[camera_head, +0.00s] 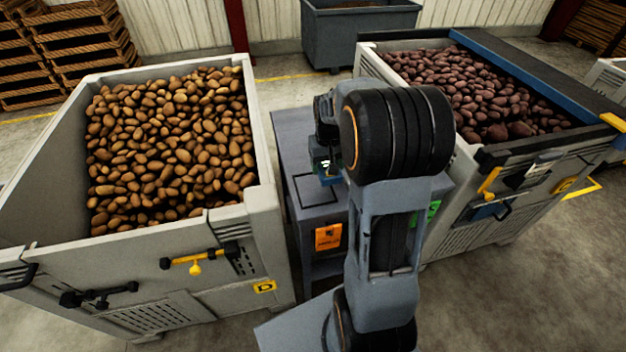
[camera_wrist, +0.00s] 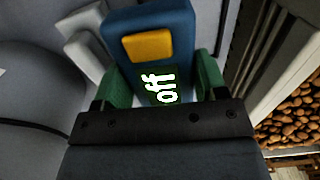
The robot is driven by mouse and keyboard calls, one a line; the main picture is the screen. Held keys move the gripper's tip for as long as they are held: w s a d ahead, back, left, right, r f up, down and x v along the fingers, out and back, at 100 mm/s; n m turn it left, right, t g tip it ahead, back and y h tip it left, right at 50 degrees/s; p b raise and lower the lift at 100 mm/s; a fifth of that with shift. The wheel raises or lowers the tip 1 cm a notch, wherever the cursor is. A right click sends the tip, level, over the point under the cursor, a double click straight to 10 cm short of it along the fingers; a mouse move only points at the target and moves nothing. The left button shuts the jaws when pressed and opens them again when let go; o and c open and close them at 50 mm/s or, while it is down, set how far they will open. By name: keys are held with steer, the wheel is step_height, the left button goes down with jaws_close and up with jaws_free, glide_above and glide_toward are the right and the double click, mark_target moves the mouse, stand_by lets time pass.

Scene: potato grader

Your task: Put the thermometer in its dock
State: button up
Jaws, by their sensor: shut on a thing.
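The thermometer (camera_wrist: 160,22) is a blue device with a yellow button and a dark screen reading "off". My gripper (camera_wrist: 160,82) is shut on it, with a green pad on each side. In the head view my gripper (camera_head: 325,160) is small and partly hidden by my arm, over the grey stand (camera_head: 308,212) between the two bins. The thermometer's blue body (camera_head: 330,180) shows there just above or on the stand top; I cannot tell which. A light grey piece (camera_wrist: 88,48) lies beside the thermometer in the wrist view; I cannot tell whether it is the dock.
A bin of brown potatoes (camera_head: 250,222) stands left of the stand, and a bin of reddish potatoes (camera_head: 465,180) stands right. A dark tub (camera_head: 350,38) stands behind.

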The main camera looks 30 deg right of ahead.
glide_above(314, 188)
step_height(314, 188, down, 5)
steer(key=shift+r, duration=0.2)
steer(key=shift+w+f, duration=0.1)
steer(key=shift+f, duration=1.45)
steer(key=shift+f, duration=0.1)
steer(key=o, duration=0.7)
step_height(314, 188, up, 10)
steer(key=r, duration=0.1)
steer(key=s+a+r+t, duration=0.1)
steer(key=s+a, duration=0.2)
steer(key=s, duration=0.2)
steer(key=s+a+r+n+t, duration=0.1)
steer(key=s+a, duration=0.2)
steer(key=s, duration=0.3)
steer(key=s+a+r+n+t, duration=0.1)
steer(key=s+a+r, duration=0.1)
steer(key=s+a, duration=0.2)
steer(key=shift+s+r, duration=0.1)
steer(key=shift+s, duration=0.8)
